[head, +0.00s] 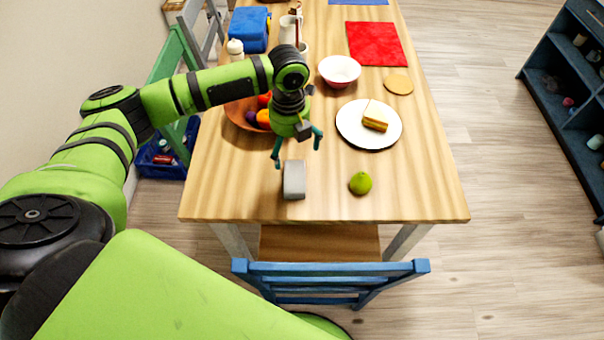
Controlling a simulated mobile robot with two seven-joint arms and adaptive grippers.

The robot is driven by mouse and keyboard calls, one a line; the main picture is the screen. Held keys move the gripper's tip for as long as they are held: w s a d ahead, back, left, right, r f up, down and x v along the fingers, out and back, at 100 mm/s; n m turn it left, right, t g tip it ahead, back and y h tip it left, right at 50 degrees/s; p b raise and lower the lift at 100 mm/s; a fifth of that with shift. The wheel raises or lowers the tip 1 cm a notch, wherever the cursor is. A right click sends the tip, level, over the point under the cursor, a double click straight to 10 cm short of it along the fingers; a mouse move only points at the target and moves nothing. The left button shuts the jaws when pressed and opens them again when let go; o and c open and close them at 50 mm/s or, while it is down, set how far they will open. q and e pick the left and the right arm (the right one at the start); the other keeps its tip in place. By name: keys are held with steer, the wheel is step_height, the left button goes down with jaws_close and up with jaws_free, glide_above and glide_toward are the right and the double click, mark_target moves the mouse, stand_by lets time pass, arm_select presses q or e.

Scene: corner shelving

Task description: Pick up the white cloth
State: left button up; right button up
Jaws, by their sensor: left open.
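A small pale grey-white block-like thing (294,180), which looks like the folded white cloth, lies near the front edge of the wooden table. My left gripper (298,150) points down just behind it in the head view, with its teal fingers spread and nothing between them. The gripper appears to be above the table; its exact height over the cloth is hard to tell. My right gripper does not show.
A green fruit (360,183) lies right of the cloth. A white plate (350,134) with a sandwich, a pink-white bowl (339,70) and an orange fruit bowl (237,116) stand farther back. A blue chair (330,268) stands at the table's front edge (430,218).

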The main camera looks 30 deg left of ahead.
mark_target(290, 176)
arm_select(q)
steer(key=f+b, duration=0.1)
steer(key=s+f+b, duration=0.1)
steer(key=f+b, duration=0.1)
steer(key=shift+f, duration=0.55)
steer(key=shift+w+f, duration=0.15)
steer(key=shift+f, duration=0.15)
steer(key=f, duration=0.2)
steer(key=f+p, duration=0.1)
steer(key=f, duration=0.3)
steer(key=shift+s+a, duration=0.1)
steer(key=shift+s, duration=0.15)
steer(key=shift+f, duration=0.2)
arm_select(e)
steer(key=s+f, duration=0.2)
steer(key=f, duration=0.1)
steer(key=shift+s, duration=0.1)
arm_select(q)
steer(key=c, duration=1.1)
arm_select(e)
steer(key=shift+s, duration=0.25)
